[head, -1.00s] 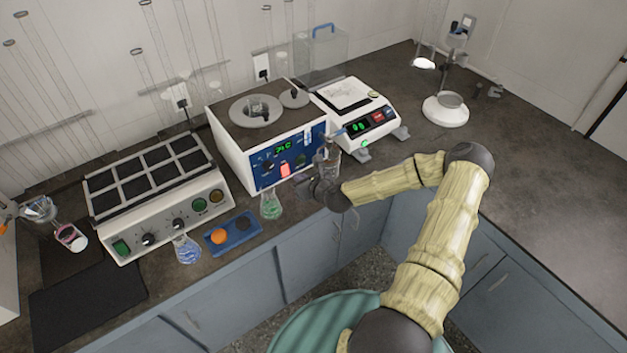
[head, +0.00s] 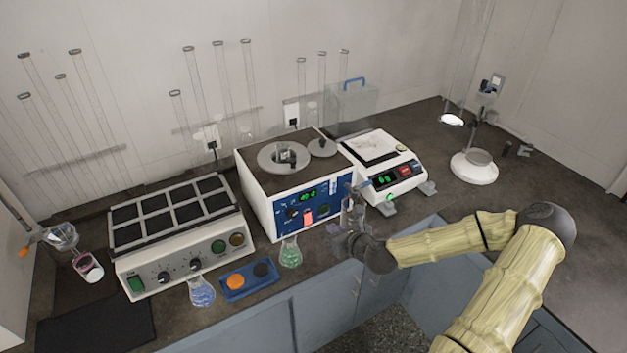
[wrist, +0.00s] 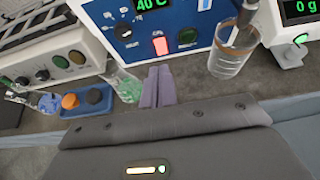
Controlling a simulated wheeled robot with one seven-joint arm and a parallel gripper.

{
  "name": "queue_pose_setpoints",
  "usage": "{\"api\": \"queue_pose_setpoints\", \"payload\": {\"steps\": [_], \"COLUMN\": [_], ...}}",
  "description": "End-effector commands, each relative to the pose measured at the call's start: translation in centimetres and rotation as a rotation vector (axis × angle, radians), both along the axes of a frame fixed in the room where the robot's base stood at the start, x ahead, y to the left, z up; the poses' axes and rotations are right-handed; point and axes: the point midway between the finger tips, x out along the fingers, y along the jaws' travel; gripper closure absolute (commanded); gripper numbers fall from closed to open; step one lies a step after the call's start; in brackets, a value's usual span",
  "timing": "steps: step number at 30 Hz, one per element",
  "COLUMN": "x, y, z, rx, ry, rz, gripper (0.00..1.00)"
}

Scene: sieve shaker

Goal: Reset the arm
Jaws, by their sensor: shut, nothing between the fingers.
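My gripper (head: 345,236) is at the front edge of the bench, before the white box with a blue control panel (head: 322,203). In the wrist view its two grey fingers (wrist: 157,88) are together with nothing between them. They point toward the lower part of the blue panel, beside its red lit switch (wrist: 160,46). My arm reaches in from the lower right in the head view, bent at a dark elbow joint.
A glass beaker (wrist: 228,62) stands close to the right of the fingers. A green flask (wrist: 128,86) is close to their left. A blue flask (head: 202,292) and a blue tray (head: 250,281) are farther left. A balance (head: 400,180) stands to the right.

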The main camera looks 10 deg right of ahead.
Motion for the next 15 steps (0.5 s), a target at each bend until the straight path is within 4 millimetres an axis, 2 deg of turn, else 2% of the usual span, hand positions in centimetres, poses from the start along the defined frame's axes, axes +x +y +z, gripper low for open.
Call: {"api": "queue_pose_setpoints", "payload": {"steps": [5,8,15], "x": [-0.1,-0.7,-4.2], "y": [0.2,1.3,5.1], "z": [-0.1,-0.5,-2.3], "rx": [-0.022,-0.101,-0.498], "ry": [0.003,0.016,0.061], "rz": [0.021,0.103,0.529], "gripper": [1.00,1.00,1.00]}}
